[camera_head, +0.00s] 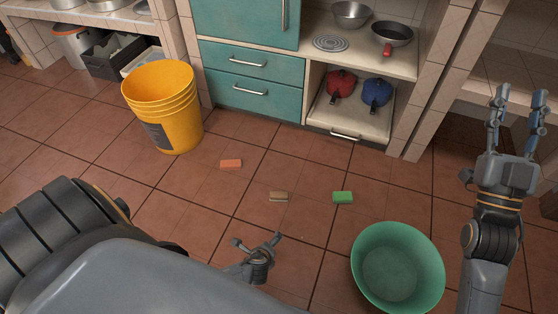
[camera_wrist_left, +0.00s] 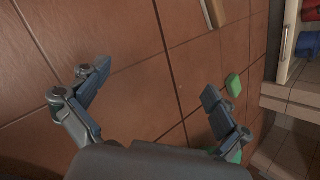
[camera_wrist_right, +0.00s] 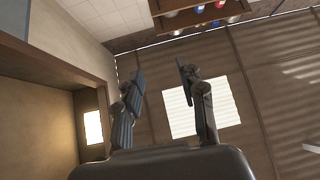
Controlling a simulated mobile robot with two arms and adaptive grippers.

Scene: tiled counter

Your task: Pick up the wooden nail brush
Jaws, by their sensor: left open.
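The wooden nail brush (camera_head: 278,197) is a small tan-brown block lying on the red tiled floor, between an orange sponge (camera_head: 231,164) and a green sponge (camera_head: 343,197). In the left wrist view, a tan block (camera_wrist_left: 213,12), apparently the brush, shows at the top edge, partly cut off. My left gripper (camera_head: 262,246) is low in the head view, nearer to me than the brush and apart from it. Its fingers are spread and empty in the left wrist view (camera_wrist_left: 157,80). My right gripper (camera_head: 519,100) points up at the right, open and empty, far from the brush.
A yellow bucket (camera_head: 168,115) stands at the left and a green basin (camera_head: 368,265) at the lower right. Teal drawers (camera_head: 250,92) and a shelf with a red pot (camera_head: 341,83) and a blue pot (camera_head: 376,93) are behind. The floor around the brush is clear.

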